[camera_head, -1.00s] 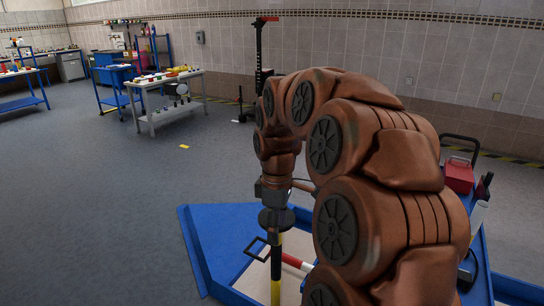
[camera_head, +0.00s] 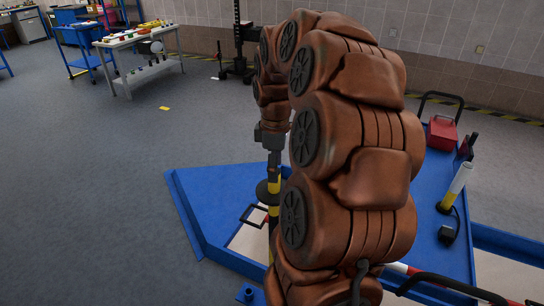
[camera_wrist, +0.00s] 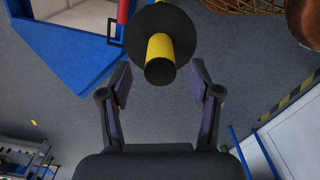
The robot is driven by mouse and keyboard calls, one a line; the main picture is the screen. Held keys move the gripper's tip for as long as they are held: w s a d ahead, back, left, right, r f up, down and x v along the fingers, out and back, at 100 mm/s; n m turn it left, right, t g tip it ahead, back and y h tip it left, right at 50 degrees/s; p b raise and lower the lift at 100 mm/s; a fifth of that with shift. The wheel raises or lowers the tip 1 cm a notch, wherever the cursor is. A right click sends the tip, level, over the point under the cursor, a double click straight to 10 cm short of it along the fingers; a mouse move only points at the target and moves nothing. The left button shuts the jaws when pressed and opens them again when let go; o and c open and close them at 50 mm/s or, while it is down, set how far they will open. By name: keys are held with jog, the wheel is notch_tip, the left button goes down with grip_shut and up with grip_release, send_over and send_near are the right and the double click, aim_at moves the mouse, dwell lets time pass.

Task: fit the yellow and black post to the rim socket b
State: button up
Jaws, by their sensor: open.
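The yellow and black post (camera_head: 272,212) stands upright in the head view below my gripper (camera_head: 272,150), with a black disc around it near the top. In the wrist view the post (camera_wrist: 160,48) shows end-on, its black tip just past and between my fingertips. My gripper (camera_wrist: 160,82) is open, with a finger apart on each side and clear of the post. A small blue socket-like piece (camera_head: 246,294) shows at the near edge of the blue frame; I cannot tell whether it is rim socket b. The post's foot is hidden or cut off, so its seating cannot be seen.
A black handle loop (camera_head: 254,215) is close beside the post. A red box (camera_head: 441,134) and a white-and-yellow cylinder (camera_head: 456,187) stand at right. Open floor lies to the left.

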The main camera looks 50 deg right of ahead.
aim_at(269, 194)
jog(key=shift+f+p, duration=0.5)
jog(key=shift+f, duration=2.05)
grip_shut()
